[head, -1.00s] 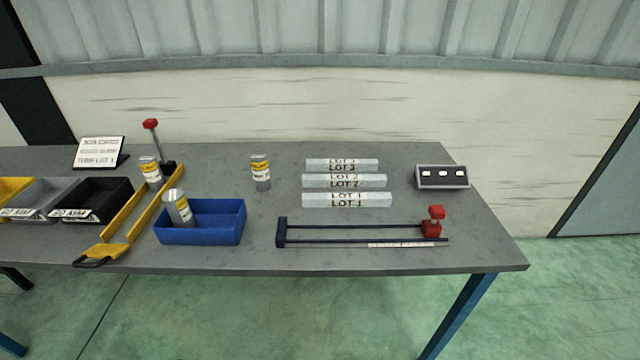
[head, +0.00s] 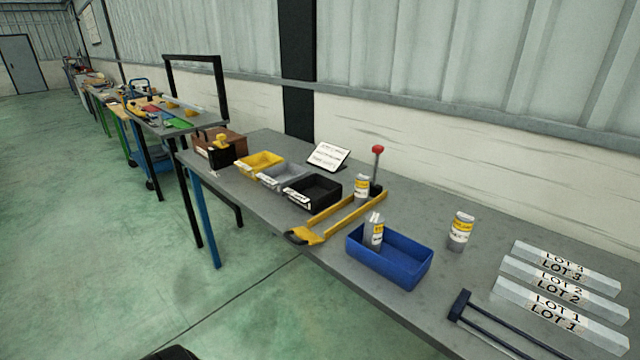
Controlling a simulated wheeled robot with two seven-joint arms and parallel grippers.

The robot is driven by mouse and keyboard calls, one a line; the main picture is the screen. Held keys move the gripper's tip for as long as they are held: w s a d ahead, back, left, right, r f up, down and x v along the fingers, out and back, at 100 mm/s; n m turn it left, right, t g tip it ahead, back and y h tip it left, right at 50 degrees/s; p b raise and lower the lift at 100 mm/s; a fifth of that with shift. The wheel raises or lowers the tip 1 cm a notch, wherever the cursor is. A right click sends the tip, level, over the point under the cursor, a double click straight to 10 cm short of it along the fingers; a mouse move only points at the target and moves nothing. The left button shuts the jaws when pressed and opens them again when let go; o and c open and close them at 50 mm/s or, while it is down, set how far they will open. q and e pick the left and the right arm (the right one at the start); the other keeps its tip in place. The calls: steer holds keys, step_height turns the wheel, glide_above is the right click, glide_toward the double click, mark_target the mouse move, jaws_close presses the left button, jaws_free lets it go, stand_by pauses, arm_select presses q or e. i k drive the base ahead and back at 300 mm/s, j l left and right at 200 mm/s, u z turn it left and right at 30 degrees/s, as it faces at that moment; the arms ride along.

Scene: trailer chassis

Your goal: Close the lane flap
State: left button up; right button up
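A yellow lane (head: 345,214) with two rails lies on the grey table in the head view. At its near left end is a yellow plate with a black handle (head: 299,236), which looks like the flap; I cannot tell whether it is open or shut. A red-knobbed lever (head: 377,160) stands at the lane's far end. A silver can with a yellow label (head: 361,188) stands at the lane's far end, beside the lever. Neither of my grippers is in view.
A blue bin (head: 388,262) holding a can stands right of the lane. Another can (head: 461,229) stands farther right, near the LOT bars (head: 563,288). Black (head: 312,190), grey (head: 283,176) and yellow bins (head: 260,163) stand left. A sign (head: 328,157) stands behind. The floor in front is clear.

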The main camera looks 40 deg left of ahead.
mark_target(310, 238)
steer(key=u, duration=1.6)
